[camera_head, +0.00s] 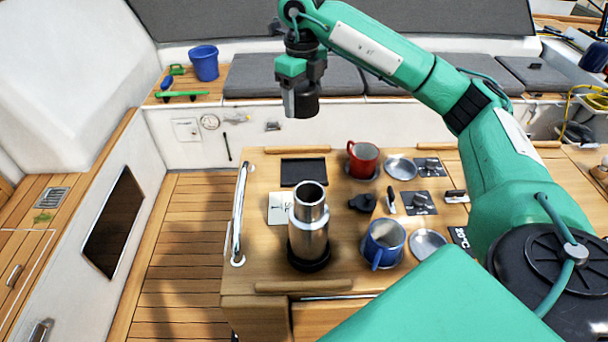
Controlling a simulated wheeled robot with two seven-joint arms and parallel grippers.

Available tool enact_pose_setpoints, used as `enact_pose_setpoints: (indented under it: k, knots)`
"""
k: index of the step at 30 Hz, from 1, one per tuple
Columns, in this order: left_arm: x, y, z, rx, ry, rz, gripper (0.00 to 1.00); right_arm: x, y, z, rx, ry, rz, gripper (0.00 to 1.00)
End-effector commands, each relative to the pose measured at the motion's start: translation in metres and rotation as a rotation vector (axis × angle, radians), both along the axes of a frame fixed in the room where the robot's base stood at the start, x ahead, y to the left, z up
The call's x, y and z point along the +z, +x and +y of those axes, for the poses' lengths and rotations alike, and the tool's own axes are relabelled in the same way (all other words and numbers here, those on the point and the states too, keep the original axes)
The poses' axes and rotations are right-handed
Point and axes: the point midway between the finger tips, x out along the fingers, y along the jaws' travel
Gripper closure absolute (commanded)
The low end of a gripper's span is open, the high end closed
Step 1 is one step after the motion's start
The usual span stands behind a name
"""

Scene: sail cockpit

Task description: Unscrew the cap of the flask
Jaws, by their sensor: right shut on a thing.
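The flask (309,226), a silver steel bottle with a dark base, stands upright on the wooden table, left of its middle. Its mouth is open and shows a dark inside. My right gripper (299,98) is above and beyond the flask in the picture, pointing down. It is shut on a dark cylindrical piece, which looks like the flask's cap (308,104), held well clear of the flask. My left gripper is not in view.
The table (262,172) holds a red mug (362,158), a blue mug (384,240), metal plates (428,242), a small black object (362,203) and dark mats. A white rail (238,215) runs along its left edge. A blue bucket (204,62) stands on the back bench.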

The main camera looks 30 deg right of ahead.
Motion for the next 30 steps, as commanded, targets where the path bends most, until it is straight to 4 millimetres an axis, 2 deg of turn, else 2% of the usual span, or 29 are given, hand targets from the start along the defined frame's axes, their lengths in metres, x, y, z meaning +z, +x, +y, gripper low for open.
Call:
enact_pose_setpoints:
  k: [5,8,18,21,24,30]
  knots:
    - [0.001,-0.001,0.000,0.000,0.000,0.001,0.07,-0.005,0.000,-0.005,-0.084,0.002,0.004,0.61]
    - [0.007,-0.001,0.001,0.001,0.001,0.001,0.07,-0.023,0.000,-0.006,-0.090,0.001,0.007,0.61]
    - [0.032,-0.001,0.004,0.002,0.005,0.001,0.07,-0.112,-0.001,-0.005,-0.086,0.002,0.009,0.61]
    - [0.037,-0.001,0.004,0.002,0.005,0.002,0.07,-0.134,-0.001,-0.005,-0.086,0.002,0.008,0.61]
    - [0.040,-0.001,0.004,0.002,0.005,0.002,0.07,-0.147,0.000,-0.005,-0.086,0.002,0.004,0.61]
    - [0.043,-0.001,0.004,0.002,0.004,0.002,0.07,-0.161,0.000,-0.005,-0.086,0.002,0.004,0.61]
